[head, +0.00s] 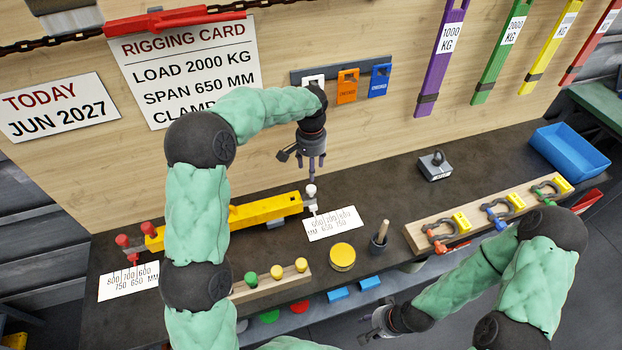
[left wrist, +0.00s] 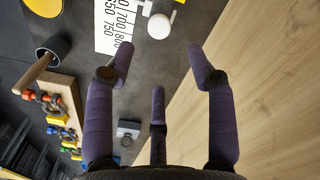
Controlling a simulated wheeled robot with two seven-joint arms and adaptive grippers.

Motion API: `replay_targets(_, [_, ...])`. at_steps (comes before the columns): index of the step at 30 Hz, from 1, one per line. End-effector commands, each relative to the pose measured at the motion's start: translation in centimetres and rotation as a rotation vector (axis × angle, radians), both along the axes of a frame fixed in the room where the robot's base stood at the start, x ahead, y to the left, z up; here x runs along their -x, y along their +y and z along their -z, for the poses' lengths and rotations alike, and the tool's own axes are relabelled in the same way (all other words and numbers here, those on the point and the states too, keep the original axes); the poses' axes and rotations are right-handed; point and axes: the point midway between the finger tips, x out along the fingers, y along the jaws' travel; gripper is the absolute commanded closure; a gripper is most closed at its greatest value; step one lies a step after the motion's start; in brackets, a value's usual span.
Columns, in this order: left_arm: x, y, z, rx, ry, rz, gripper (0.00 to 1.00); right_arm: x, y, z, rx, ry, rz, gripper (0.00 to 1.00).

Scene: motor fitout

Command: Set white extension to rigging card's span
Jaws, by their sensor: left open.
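The rigging card (head: 190,70) hangs on the wooden board and reads LOAD 2000 KG, SPAN 650 MM; my arm partly hides its lower line. A yellow beam (head: 265,211) lies on the bench, with red knobs (head: 122,240) at its left end. The white extension's knob (head: 311,189) stands at its right end, beside a white scale card (head: 333,224). My left gripper (head: 312,170) is open, pointing down just above the white knob. In the left wrist view the knob (left wrist: 158,26) lies beyond the spread fingers (left wrist: 165,65). My right gripper (head: 376,324) is low at the bench front, its fingers unclear.
A second scale card (head: 128,282) lies at the left. Green and yellow knobs on a block (head: 272,284), a yellow tin (head: 342,257) and a dark cup (head: 378,246) are at the front. A shackle board (head: 420,236) and blue tray (head: 570,152) are at the right.

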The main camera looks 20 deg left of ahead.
Motion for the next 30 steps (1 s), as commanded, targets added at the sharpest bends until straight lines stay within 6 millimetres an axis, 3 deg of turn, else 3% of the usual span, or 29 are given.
replay_targets(15, [0.1, 0.0, 8.5, 0.0, 0.003, 0.001, 0.45, 0.0, 0.0, 1.2, 0.0, 0.0, 0.0, 0.6])
replay_targets(21, [0.1, 0.0, 9.9, 0.001, 0.002, 0.0, 0.45, 0.0, 0.0, 1.3, 0.0, 0.0, 0.0, 0.6])
replay_targets(30, [0.0, 0.0, 10.0, 0.001, 0.001, 0.0, 0.45, 0.0, 0.0, 1.3, 0.0, -0.001, 0.0, 0.6])
